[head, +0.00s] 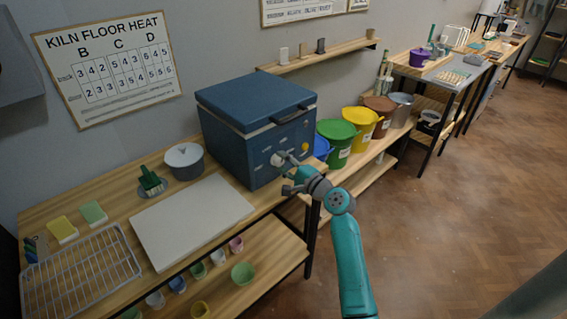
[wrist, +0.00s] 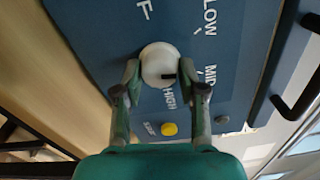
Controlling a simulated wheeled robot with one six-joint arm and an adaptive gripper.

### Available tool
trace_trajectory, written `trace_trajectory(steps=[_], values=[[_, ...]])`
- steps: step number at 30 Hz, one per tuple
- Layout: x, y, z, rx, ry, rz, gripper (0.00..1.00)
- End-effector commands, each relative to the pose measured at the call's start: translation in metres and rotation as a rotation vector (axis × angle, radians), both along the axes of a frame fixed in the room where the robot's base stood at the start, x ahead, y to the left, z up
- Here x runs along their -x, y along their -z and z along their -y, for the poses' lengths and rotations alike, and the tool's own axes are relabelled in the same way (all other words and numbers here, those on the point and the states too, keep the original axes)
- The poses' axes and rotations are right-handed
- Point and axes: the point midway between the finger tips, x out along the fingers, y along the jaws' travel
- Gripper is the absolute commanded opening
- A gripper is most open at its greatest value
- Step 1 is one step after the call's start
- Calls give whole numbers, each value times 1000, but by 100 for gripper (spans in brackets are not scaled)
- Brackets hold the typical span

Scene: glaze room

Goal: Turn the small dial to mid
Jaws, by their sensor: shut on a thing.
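The blue kiln (head: 225,125) stands on the wooden bench, and its front carries a round white dial (wrist: 158,58). In the wrist view the dial has a short black mark on its lower right part. The lettering around it reads LOW, MID (wrist: 210,75) and HIGH (wrist: 175,94), with an F at the upper left. The mark lies closest to HIGH, to the left of MID. My gripper (wrist: 160,76) is shut on the dial, one finger on each side. In the head view my gripper (head: 284,170) is at the kiln's front and partly hides the dial.
A yellow round button (wrist: 169,129) sits below the dial. A white board (head: 190,220), a lidded pot (head: 184,160) and a wire rack (head: 80,275) lie on the bench. Coloured buckets (head: 340,145) stand right of the kiln. The floor (head: 450,220) at right is clear.

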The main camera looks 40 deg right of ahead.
Motion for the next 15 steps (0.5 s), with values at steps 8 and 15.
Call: trace_trajectory(steps=[8, 15], values=[[-3, -4, 0, -190, 0, 2, 6], [-3, -4, 0, -288, 0, -2, 6]])
